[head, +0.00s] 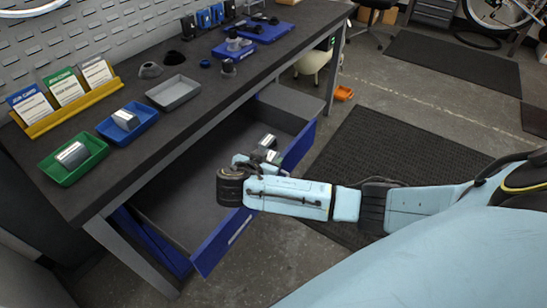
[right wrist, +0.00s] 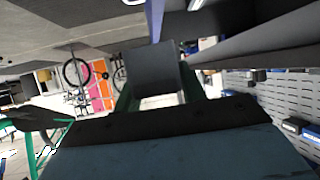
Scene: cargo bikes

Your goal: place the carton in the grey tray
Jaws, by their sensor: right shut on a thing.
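The grey tray (head: 174,92) lies empty on the dark bench top, right of the blue tray. My right gripper (head: 266,150) is over the open drawer, below and to the right of the grey tray in the head view. It is shut on the carton (head: 268,141), a small block partly hidden by the fingers. In the right wrist view the carton (right wrist: 154,68) shows as a dark, shaded block between the fingers. The carton is apart from the tray. My left gripper is not in view.
A green tray (head: 52,171) and a blue tray (head: 148,131) each hold a silvery box. A yellow card rack (head: 68,105) stands behind them. The open drawer (head: 180,205) juts out from under the bench. Dark small parts lie beyond the grey tray.

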